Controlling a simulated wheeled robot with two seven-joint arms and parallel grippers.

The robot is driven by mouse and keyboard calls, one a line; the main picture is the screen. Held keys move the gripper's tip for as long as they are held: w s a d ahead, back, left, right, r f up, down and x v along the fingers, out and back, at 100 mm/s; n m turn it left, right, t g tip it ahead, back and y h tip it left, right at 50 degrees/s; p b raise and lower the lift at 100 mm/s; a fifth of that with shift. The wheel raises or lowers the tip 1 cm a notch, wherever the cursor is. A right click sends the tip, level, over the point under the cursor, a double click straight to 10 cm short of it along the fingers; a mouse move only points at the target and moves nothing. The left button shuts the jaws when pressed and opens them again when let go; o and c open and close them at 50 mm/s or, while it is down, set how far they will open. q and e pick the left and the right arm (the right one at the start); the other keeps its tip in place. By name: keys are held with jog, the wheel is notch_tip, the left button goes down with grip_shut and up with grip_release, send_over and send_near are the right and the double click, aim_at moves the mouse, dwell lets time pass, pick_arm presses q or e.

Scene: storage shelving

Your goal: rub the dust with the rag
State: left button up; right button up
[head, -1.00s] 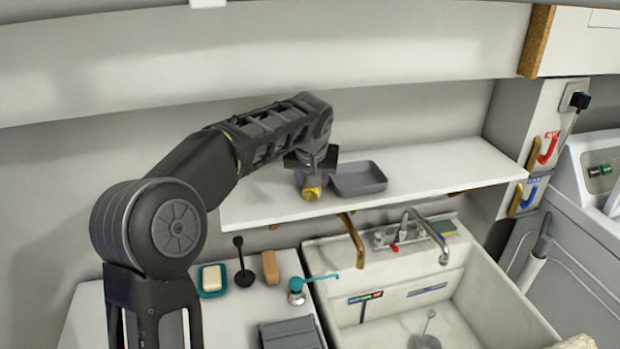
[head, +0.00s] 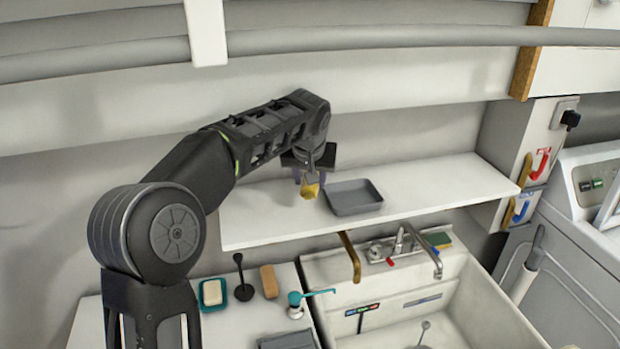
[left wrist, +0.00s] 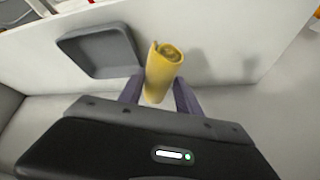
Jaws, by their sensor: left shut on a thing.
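A rolled yellow rag (head: 309,190) is in my left gripper (head: 309,178), over the white shelf (head: 440,186) above the sink. In the left wrist view the rag (left wrist: 163,70) stands out between the two fingers of my left gripper (left wrist: 158,92), which is shut on it. I cannot tell whether the rag touches the shelf. I make out no dust in either view. My right gripper is not in view.
A grey tray (head: 354,198) lies on the shelf just right of the rag. The shelf's right part is clear. Below are a sink (head: 470,290) with a faucet (head: 425,248), a soap dish (head: 212,295) and a brown block (head: 269,281).

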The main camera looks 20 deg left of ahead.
pick_arm(q)
jog(key=shift+r+p, duration=1.25)
jog(key=shift+r, duration=0.3)
